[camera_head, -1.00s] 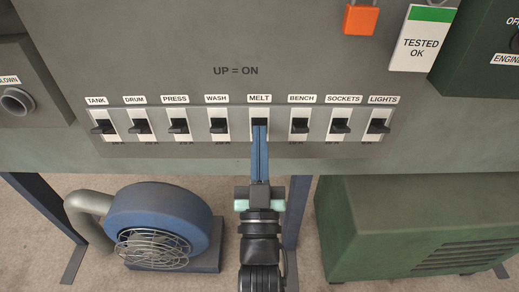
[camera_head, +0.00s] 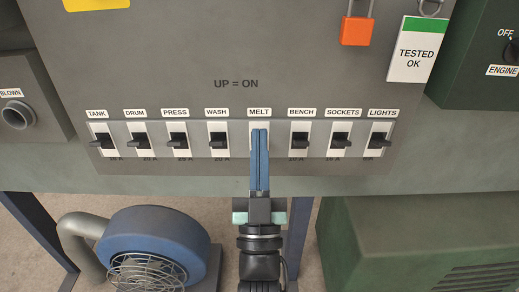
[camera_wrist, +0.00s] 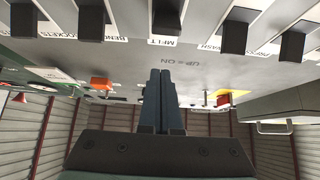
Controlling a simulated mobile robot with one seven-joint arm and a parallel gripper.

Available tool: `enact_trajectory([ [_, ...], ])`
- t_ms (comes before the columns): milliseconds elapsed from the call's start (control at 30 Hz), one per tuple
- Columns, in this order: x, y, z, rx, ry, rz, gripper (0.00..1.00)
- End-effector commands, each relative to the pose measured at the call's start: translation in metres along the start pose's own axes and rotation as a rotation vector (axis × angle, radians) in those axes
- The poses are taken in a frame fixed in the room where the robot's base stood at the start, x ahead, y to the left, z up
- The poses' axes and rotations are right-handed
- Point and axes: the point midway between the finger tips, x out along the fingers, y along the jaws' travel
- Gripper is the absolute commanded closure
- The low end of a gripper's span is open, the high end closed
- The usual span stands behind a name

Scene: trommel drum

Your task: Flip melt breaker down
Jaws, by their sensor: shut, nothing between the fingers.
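The melt breaker sits in the middle of the row, under the MELT label (camera_head: 259,112). In the head view my gripper (camera_head: 260,131) covers its lever, and only edges of its white plate show. In the wrist view, which is upside down, the black melt lever (camera_wrist: 167,14) sticks out at the top centre beside its label. My gripper (camera_wrist: 160,72) has its two blue-grey fingers together with nothing between them. The fingertips are in front of the melt breaker, just below its label in the head view. Contact with the lever cannot be made out.
The wash breaker (camera_head: 218,139) and bench breaker (camera_head: 300,139) stand close on either side. An orange padlock (camera_head: 356,31) and a TESTED OK tag (camera_head: 418,50) hang above right. A blue blower (camera_head: 150,240) and a green housing (camera_head: 420,230) stand below.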

Motion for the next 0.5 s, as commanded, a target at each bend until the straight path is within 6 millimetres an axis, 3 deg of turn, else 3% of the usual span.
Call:
enact_trajectory([
  [33,-0.017,0.0,0.004,0.0,-0.015,0.0,1.0],
  [200,-0.054,0.0,0.002,0.0,-0.012,0.0,1.0],
  [500,-0.097,0.0,0.0,0.0,-0.008,0.0,1.0],
])
